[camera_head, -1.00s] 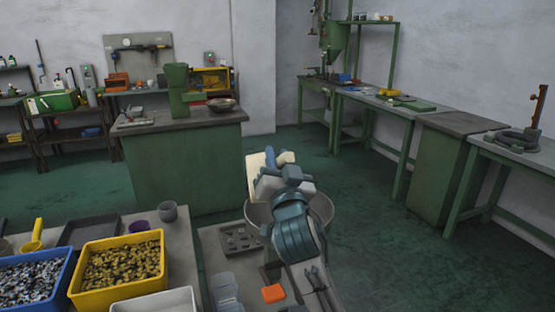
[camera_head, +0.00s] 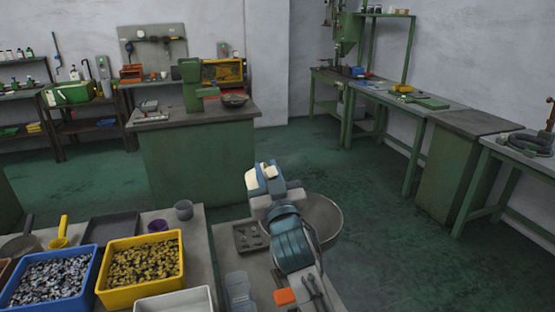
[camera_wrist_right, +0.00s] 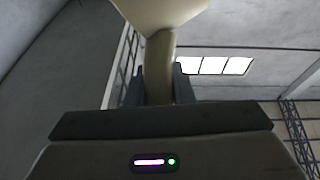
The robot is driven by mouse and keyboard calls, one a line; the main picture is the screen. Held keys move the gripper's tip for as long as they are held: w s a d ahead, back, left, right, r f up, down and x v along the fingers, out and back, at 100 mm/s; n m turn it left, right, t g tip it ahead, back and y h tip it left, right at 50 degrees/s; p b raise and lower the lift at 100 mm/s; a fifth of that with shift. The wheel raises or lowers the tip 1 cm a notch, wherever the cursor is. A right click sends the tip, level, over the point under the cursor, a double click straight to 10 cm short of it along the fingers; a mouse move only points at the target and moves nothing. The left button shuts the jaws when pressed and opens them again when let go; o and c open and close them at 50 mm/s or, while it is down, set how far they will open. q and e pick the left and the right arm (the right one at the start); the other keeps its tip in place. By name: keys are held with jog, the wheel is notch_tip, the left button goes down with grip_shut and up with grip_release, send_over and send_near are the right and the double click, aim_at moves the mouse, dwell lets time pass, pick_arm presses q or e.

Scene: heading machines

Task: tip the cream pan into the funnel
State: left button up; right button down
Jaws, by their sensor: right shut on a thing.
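My right gripper (camera_head: 262,181) is shut on the handle of the cream pan (camera_head: 252,179). In the head view only small cream parts show beyond my blue-grey wrist. In the right wrist view the pan (camera_wrist_right: 160,12) flares out at the top, and its handle stands upright between the fingers of the gripper (camera_wrist_right: 160,82). The pan's inside is hidden. A wide grey round vessel (camera_head: 326,222), which looks like the funnel, is behind and to the right of my right arm, partly covered by it. The pan is left of its rim in the picture. My left gripper is not in view.
A yellow bin (camera_head: 106,295) and a blue bin (camera_head: 14,299) of small parts stand on the near left bench. A dark grey tray (camera_head: 239,248) and an orange block (camera_head: 285,296) lie near my right arm. Green floor is clear beyond the vessel.

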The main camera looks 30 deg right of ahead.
jog(key=w+a+f+n+g+y+p, duration=0.2)
jog(key=a+n+p, duration=0.6)
jog(key=n+p, duration=0.5)
jog(key=shift+w+f+n+y+p, duration=0.4)
jog(key=shift+w+f+y+p, duration=0.35)
jog(key=shift+f+y+p, duration=0.6)
jog(key=shift+r, duration=0.25)
